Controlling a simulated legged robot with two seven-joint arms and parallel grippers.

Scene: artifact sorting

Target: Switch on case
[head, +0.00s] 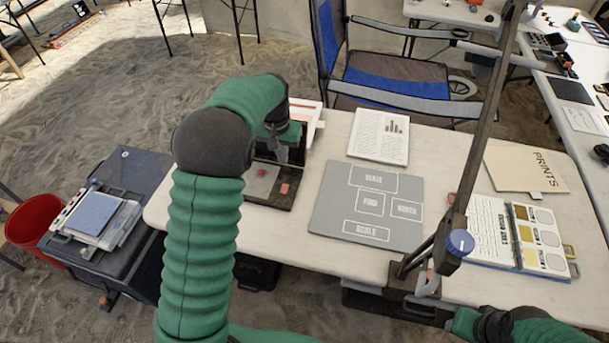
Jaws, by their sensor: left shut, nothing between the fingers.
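A dark case (253,197) stands at the left part of the white table, with a light grey panel (262,181) and a small red switch (284,188) at its front right. A small red spot also shows on the panel. My left gripper (283,157) is over the case, shut and empty, pointing down just above and behind the red switch; it looks apart from the switch.
A grey mat (330,207) with labelled boxes lies right of the case, with a printed sheet (380,135) behind it. A lamp-like arm with a blue knob (460,242) rises at the front right. An open binder (520,236) and folder (524,169) lie farther right.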

